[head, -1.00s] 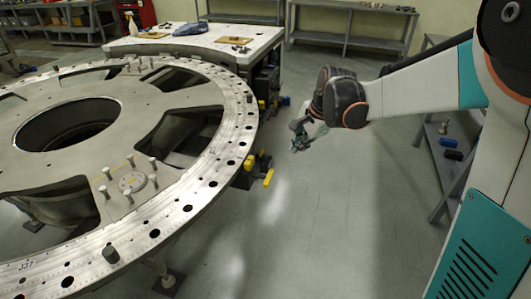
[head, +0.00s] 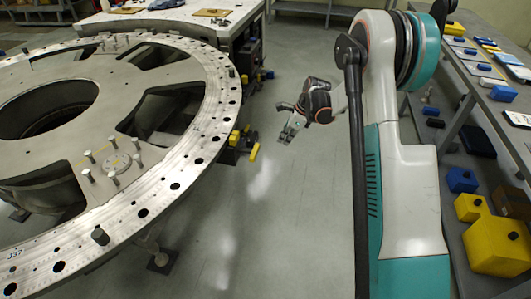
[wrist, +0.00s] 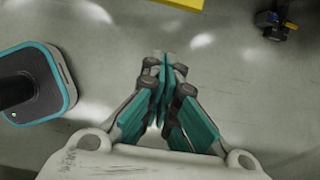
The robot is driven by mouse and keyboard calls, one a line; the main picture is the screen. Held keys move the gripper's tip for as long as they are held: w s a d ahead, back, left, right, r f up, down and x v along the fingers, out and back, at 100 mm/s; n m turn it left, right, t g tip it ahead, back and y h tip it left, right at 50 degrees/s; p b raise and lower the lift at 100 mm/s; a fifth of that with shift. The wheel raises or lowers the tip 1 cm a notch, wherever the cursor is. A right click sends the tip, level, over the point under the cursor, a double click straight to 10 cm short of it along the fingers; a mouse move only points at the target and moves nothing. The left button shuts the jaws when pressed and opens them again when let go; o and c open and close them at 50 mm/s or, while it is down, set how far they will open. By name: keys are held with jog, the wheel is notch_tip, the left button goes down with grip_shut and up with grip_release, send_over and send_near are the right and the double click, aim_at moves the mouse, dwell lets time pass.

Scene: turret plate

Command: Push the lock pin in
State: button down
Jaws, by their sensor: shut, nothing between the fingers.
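The large grey metal turret plate (head: 196,158) fills the left of the head view, its rim drilled with holes. I cannot tell which of these is the lock pin. My gripper (head: 287,131) hangs over the floor, right of the plate and apart from it. In the wrist view its teal fingers (wrist: 167,85) are closed together, with nothing between them.
Yellow brackets (head: 253,151) stick out beside the plate's right edge. A white-topped workbench (head: 175,20) stands behind the plate. At right, a shelf holds yellow bins (head: 497,246) and blue boxes (head: 462,180).

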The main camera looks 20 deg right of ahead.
aim_at(257, 151)
jog(key=shift+f, duration=0.2)
jog(key=w+a+f+b, duration=0.4)
jog(key=a+f, duration=0.2)
jog(key=f, duration=0.3)
jog(key=shift+a, duration=0.35)
jog(key=shift+f, duration=0.1)
jog(key=shift+w+a, duration=0.45)
jog(key=shift+a, duration=0.4)
jog(key=shift+w+a, duration=0.45)
jog(key=shift+a, duration=0.35)
jog(key=shift+d, duration=0.1)
